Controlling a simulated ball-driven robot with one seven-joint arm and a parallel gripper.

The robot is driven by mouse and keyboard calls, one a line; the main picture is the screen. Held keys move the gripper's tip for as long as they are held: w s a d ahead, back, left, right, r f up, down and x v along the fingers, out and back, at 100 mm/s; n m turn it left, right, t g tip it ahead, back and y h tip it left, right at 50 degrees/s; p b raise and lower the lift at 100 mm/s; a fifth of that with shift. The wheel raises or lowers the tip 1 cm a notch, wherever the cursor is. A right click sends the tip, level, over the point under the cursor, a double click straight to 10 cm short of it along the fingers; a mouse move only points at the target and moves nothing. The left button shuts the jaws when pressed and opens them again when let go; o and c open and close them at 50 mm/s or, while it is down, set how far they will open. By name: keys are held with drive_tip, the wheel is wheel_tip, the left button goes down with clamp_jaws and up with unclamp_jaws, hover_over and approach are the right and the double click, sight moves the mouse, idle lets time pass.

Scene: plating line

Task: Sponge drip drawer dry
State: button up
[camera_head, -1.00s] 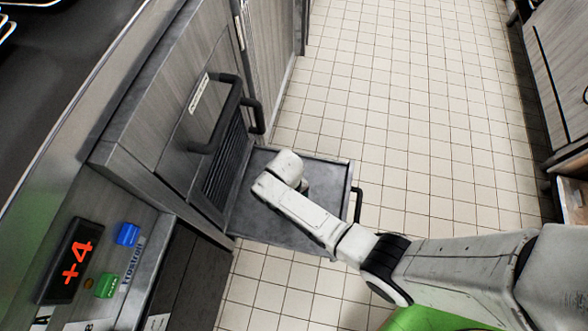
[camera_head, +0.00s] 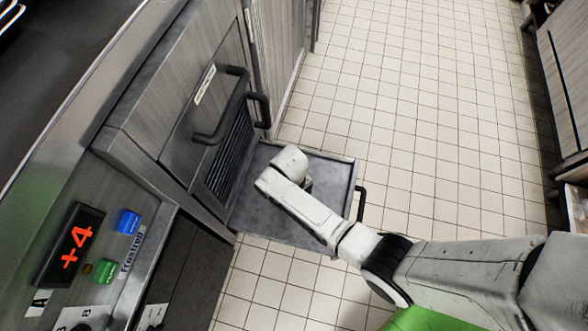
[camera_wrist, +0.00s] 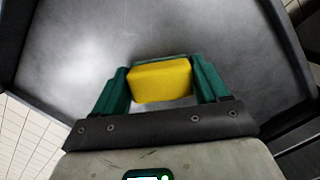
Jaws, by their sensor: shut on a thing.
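The drip drawer (camera_head: 262,218) is pulled out low on the cabinet front, a shallow grey tray with a raised rim and a dark handle at its outer end. In the wrist view the drawer floor (camera_wrist: 85,45) looks grey with a paler, shiny patch at the left. My gripper (camera_wrist: 162,82) has green fingers and is shut on a yellow sponge (camera_wrist: 160,80), held over the drawer floor. I cannot tell whether the sponge touches the floor. In the head view my arm hides the gripper and the sponge.
The cabinet (camera_head: 165,110) with a dark bar handle (camera_head: 228,110) and a vent grille (camera_head: 228,160) stands above and left of the drawer. A panel with a red +4 display (camera_head: 70,247) and blue and green buttons is at lower left. The tiled floor (camera_head: 420,130) is clear to the right.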

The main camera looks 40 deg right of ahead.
drive_tip(key=shift+r+p, duration=3.5)
drive_tip(key=shift+r, duration=0.55)
